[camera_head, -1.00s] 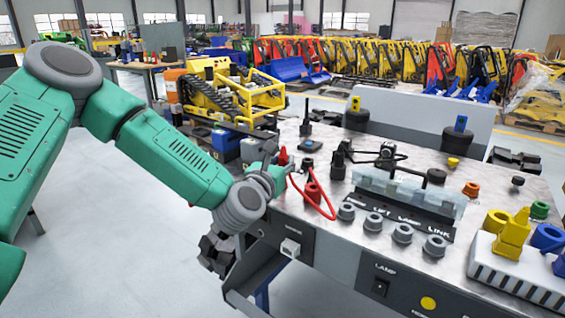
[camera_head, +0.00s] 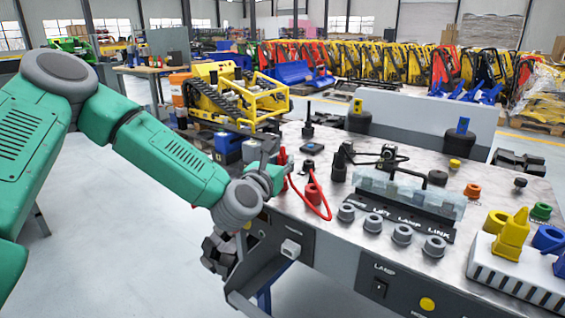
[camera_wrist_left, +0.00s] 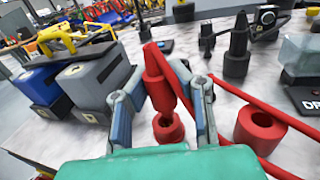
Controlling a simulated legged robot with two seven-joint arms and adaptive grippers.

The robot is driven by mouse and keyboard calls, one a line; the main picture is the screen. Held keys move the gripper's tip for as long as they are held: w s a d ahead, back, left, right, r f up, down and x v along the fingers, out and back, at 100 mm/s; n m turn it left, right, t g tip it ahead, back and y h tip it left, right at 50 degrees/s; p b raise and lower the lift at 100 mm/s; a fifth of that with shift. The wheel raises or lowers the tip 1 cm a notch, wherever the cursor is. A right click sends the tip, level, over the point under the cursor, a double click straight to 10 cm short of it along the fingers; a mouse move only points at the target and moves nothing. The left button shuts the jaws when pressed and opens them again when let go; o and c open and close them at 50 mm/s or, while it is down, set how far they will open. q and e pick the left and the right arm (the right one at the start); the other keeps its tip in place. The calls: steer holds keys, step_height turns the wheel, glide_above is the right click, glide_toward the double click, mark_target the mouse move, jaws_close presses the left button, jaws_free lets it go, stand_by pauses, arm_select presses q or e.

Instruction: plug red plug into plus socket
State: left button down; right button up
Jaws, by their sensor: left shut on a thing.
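My left gripper (camera_head: 276,167) is over the left end of the metal bench. In the left wrist view its fingers (camera_wrist_left: 161,90) are shut on the red plug (camera_wrist_left: 158,72). The plug also shows in the head view (camera_head: 283,157); it is nearly upright. A red ring-shaped socket (camera_wrist_left: 168,129) lies directly below it; I cannot tell whether the plug's lower end is inside it or just above. A second red ring (camera_wrist_left: 258,127) stands to the right, also in the head view (camera_head: 314,192). A red cable (camera_head: 326,208) loops across the bench front. No plus mark is readable. My right gripper is out of view.
Blue (camera_wrist_left: 42,85) and grey (camera_wrist_left: 95,78) blocks stand left of the plug. Black upright parts (camera_wrist_left: 238,45) stand behind. A labelled black strip with grey rings (camera_head: 403,233) and a white vented box with yellow parts (camera_head: 515,270) are to the right.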

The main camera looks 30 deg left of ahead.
arm_select(q)
steer(key=shift+a+f, duration=0.1)
steer(key=shift+f, duration=0.2)
steer(key=shift+a+f+b, duration=0.4)
steer(key=shift+b, duration=0.15)
steer(key=shift+d+f+b, duration=0.25)
steer(key=shift+d+b, duration=0.05)
steer(key=shift+a, duration=0.2)
steer(key=shift+d, duration=0.25)
steer(key=shift+a+b, duration=0.15)
steer(key=shift+b, duration=0.35)
steer(key=shift+f+b, duration=0.4)
steer(key=shift+b, duration=0.1)
stand_by(0.4)
steer(key=c, duration=1.4)
jaws_free()
